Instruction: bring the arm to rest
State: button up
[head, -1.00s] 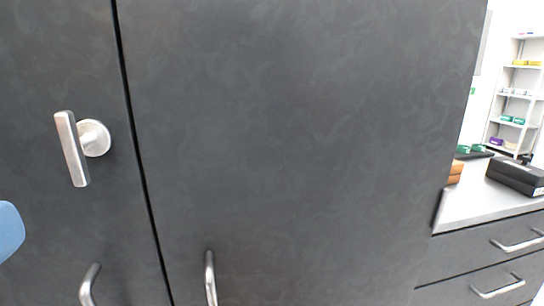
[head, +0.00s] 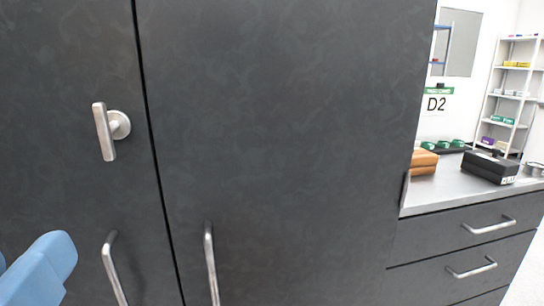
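A light blue rounded part (head: 42,268), which looks like part of my arm, shows at the lower left edge of the head view. My gripper is not in view, so its fingers and anything in them are hidden. The arm part is in front of a tall dark grey cabinet (head: 290,130), near its left door; I cannot tell the gap between them.
The cabinet's left door has a metal turn handle (head: 105,131); two bar handles (head: 211,262) sit lower. At right, a grey counter (head: 440,190) with drawers holds a black case (head: 490,166), an orange-brown box (head: 424,161) and green items.

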jog(key=w+d+f+n+g+p, duration=0.1)
jog(key=w+d+f, duration=0.15)
jog(key=f, duration=0.35)
jog(key=w+d+f+n, duration=0.1)
jog(key=w+d+f, duration=0.1)
jog(key=d+f, duration=0.25)
jog(key=s+d+f+g+p, duration=0.1)
jog(key=s+d+f+g, duration=0.1)
jog(key=d+f, duration=0.95)
jog(key=s+d+f+m+h+p, duration=0.1)
jog(key=s+d+m+h, duration=0.3)
jog(key=s+d, duration=1.4)
jog(key=shift+s+d+f+m+t+p, duration=0.15)
jog(key=shift+s+d+m+t+p, duration=0.15)
jog(key=shift+s+m+p, duration=0.6)
jog(key=shift+s, duration=0.1)
